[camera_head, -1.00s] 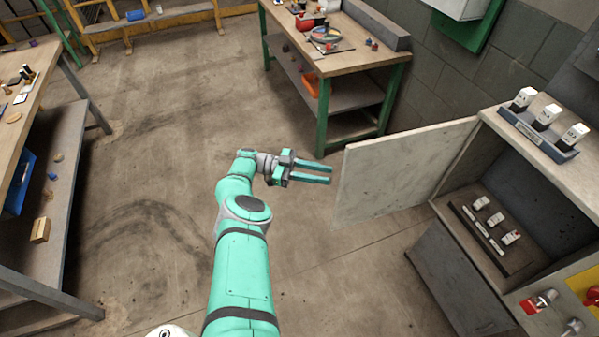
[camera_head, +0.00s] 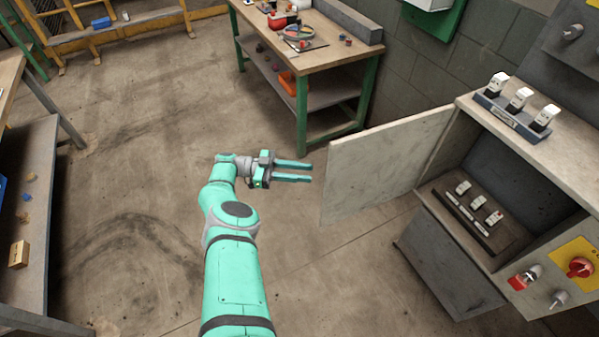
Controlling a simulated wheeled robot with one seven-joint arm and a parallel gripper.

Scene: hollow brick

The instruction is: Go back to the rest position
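My gripper (camera_head: 292,171) is at the end of my teal arm, in the middle of the camera_head view. Its two teal fingers point right, roughly parallel, with a gap between them. Nothing shows between the fingers. It hangs over bare floor, to the left of the open cabinet door (camera_head: 378,172), and looks apart from it.
The cabinet (camera_head: 447,262) at right stands open, with small white-and-black modules (camera_head: 478,203) on a rail inside and several more in a tray (camera_head: 512,122) on top. A workbench (camera_head: 315,62) stands behind. A shelf table (camera_head: 30,215) is at left. The floor (camera_head: 150,150) between is clear.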

